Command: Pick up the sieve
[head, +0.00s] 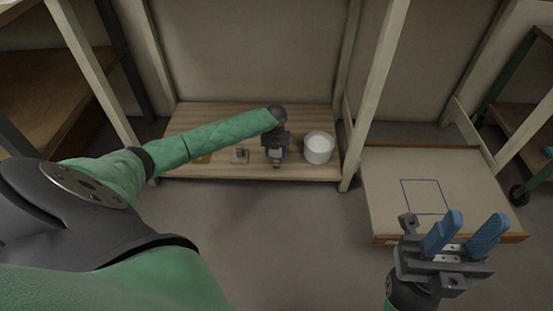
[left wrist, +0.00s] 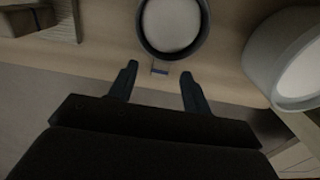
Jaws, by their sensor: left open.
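A round thing with a dark rim and a pale inside, which looks like the sieve (left wrist: 173,24), lies just ahead of my left gripper (left wrist: 159,72) in the left wrist view. The two fingers are apart with nothing held between them, and the rim is beyond their tips. A small bluish tab (left wrist: 160,70) shows between the fingertips; I cannot tell whether it belongs to the sieve. In the head view my left gripper (head: 275,158) is over the low wooden shelf (head: 310,173) and hides most of the sieve. My right gripper (head: 465,235) has its blue fingers apart and is empty.
A white bucket (head: 319,149) stands close to the right of my left gripper; it also shows in the left wrist view (left wrist: 285,60). A small greyish item (head: 240,156) lies to the left. Pale posts (head: 376,85) frame the shelf. A board with a dark square outline (head: 385,190) is at right.

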